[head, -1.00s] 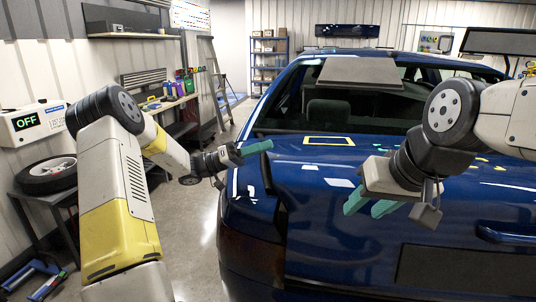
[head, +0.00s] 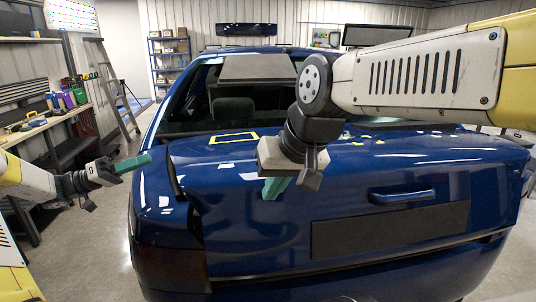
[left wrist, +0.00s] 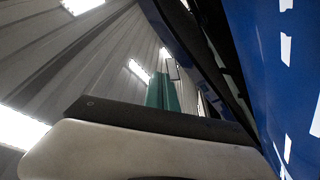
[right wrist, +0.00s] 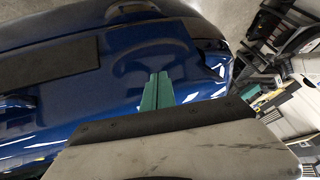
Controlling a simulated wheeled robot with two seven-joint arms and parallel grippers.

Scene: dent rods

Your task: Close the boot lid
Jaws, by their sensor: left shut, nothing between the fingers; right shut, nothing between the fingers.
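The blue boot lid (head: 330,168) lies low across the back of the blue car. It has a handle (head: 402,194) and a dark plate recess (head: 390,230) on its rear face, which also show partly in the right wrist view (right wrist: 100,90). Dark gaps run along its left side and lower edge; I cannot tell whether it is latched. My right gripper (head: 275,187) is shut and empty, with green fingers in front of the lid's left half; contact is unclear. My left gripper (head: 133,163) is shut and empty beside the car's left rear corner. Its fingertips also show in the left wrist view (left wrist: 162,90).
A yellow-outlined panel (head: 233,137) lies by the rear window. A workbench (head: 50,122) with bottles stands along the left wall, a ladder (head: 112,90) behind it. A shelf rack (head: 168,60) stands at the back. The floor left of the car is open.

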